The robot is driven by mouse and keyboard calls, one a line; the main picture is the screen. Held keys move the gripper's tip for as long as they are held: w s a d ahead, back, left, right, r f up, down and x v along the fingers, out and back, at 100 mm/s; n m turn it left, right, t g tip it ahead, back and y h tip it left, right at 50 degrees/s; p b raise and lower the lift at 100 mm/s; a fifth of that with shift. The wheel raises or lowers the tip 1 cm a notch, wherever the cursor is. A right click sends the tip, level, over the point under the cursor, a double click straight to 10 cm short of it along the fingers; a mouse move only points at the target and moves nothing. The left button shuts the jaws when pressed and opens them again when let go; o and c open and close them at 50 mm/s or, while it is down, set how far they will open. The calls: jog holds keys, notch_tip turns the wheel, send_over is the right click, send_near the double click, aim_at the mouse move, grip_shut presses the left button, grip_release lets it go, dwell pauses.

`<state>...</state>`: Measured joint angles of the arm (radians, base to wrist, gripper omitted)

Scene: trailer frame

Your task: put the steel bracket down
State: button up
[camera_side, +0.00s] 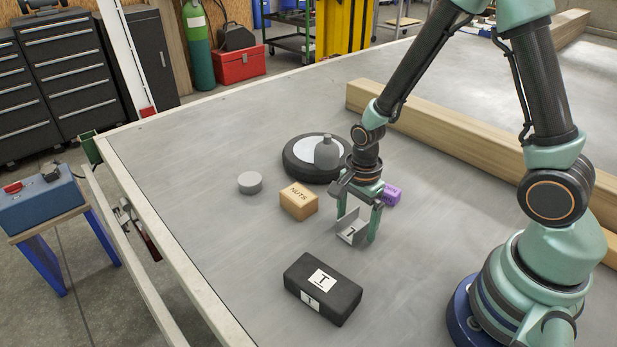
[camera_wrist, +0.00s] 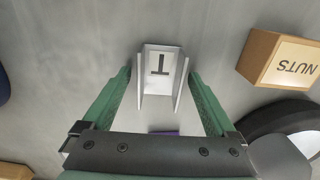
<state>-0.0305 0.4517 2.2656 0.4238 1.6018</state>
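The steel bracket (camera_side: 350,228) is a light grey piece with upturned sides and a dark T mark. It appears to rest on the grey table top (camera_side: 220,255). In the wrist view the bracket (camera_wrist: 160,66) lies between my fingertips, with a visible gap on the left and a narrower one on the right. My gripper (camera_side: 358,225) points down around it, and its green fingers are spread apart. The wrist view also shows my gripper (camera_wrist: 160,82) open. Whether a fingertip touches the bracket's right side is hard to tell.
A NUTS box (camera_side: 298,201) and a grey disc (camera_side: 250,183) stand left. A black T-marked case (camera_side: 322,288) lies in front. A round black-rimmed base (camera_side: 300,169) with a grey bottle-like piece (camera_side: 327,153) is behind, and a purple block (camera_side: 392,195) close right. A wooden beam (camera_side: 440,122) crosses behind.

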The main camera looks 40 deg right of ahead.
jog(key=s+r+n+t, duration=0.1)
jog(key=r+n+t, duration=0.1)
jog(key=r+n, duration=0.7)
jog(key=s+d+r+n+t, duration=0.1)
jog(key=s+r+n+t, duration=0.1)
jog(key=r+n, duration=0.7)
notch_tip(320, 180, up, 6)
jog(key=shift+s+r+t, duration=0.2)
jog(key=shift+s+t, duration=0.05)
jog(key=shift+t, duration=0.55)
